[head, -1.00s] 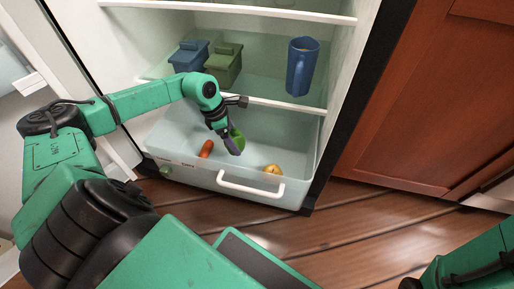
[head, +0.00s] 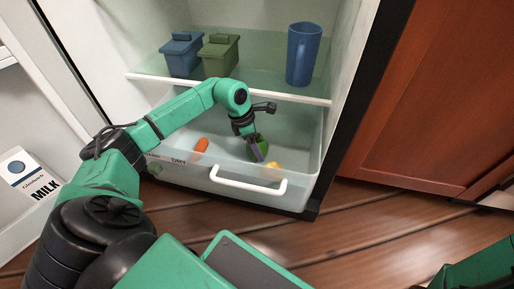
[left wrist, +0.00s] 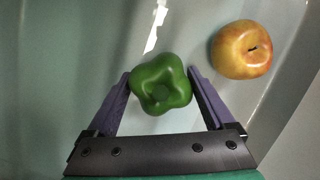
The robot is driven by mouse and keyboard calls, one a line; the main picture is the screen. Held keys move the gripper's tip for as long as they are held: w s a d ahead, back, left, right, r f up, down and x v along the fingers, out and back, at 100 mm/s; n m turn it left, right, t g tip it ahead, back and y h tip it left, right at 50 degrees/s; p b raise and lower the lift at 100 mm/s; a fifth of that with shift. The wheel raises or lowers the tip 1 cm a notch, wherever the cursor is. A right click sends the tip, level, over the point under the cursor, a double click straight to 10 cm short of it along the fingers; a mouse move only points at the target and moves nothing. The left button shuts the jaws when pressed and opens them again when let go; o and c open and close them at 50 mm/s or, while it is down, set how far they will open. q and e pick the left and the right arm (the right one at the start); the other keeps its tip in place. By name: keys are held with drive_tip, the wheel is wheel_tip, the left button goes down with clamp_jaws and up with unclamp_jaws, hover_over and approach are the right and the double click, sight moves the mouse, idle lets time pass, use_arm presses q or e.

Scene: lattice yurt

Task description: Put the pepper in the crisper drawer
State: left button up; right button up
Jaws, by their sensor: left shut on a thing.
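The green pepper (head: 262,147) is between the fingers of my left gripper (head: 257,150), which is shut on it. In the left wrist view the pepper (left wrist: 161,84) sits between the two purple fingers (left wrist: 160,97). The crisper drawer (head: 180,172) is pulled open at the bottom of the fridge, with a white handle (head: 247,187) on its front. The pepper is within the drawer's outline; I cannot tell whether it touches the floor. My right gripper is not in view; only part of that arm shows at the lower right.
A milk carton (head: 27,176) stands at the left.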

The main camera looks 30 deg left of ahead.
use_arm(q)
drive_tip(key=shift+f, duration=0.1)
drive_tip(key=o, duration=1.2)
drive_tip(key=shift+o, duration=0.2)
drive_tip(key=p+v, duration=0.8)
drive_tip(key=v, duration=0.4)
drive_tip(key=shift+s, duration=0.1)
